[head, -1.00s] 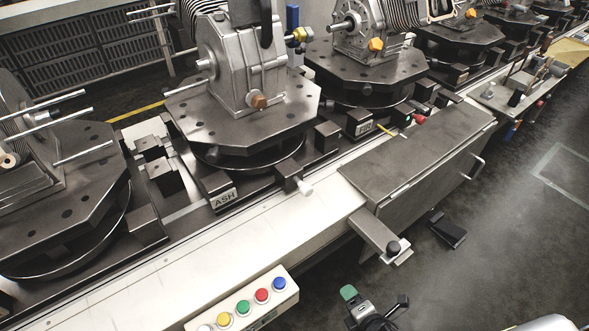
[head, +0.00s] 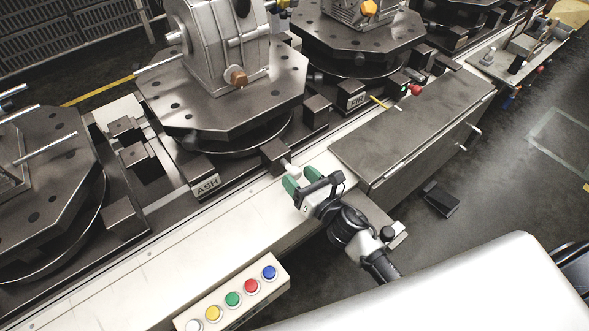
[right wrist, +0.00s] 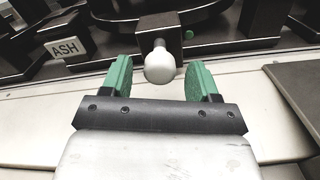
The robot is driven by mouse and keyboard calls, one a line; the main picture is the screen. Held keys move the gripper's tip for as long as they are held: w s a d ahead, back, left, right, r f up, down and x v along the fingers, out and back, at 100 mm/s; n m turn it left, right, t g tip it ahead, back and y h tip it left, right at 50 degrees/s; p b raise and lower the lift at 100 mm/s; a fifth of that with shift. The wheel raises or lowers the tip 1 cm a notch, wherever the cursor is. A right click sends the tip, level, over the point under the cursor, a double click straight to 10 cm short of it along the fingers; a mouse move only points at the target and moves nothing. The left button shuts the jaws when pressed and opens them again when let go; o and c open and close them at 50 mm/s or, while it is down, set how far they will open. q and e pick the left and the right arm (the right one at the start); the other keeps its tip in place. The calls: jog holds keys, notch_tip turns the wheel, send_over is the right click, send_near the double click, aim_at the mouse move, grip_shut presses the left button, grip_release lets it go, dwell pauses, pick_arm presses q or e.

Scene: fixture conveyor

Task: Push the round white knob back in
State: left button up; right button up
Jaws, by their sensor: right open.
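The round white knob (head: 291,169) sticks out from a dark block (head: 274,155) on the near edge of the fixture marked ASH. In the right wrist view the knob (right wrist: 160,65) is a pale ball on a short stem, centred just beyond and between the green fingertips. My right gripper (head: 303,180) is open and empty, its green fingers pointing at the knob with a finger to either side. In the right wrist view the gripper (right wrist: 160,80) shows the same spread. I cannot tell whether it touches the knob. My left gripper is not in view.
A panel of coloured buttons (head: 232,299) stands at the near edge of the pale rail (head: 150,255). A grey metal cover (head: 410,125) lies right of my right gripper. The ASH plate (head: 207,186) sits left of the knob, a FIR plate (head: 356,101) farther right.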

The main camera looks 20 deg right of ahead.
jog(key=shift+x, duration=1.1)
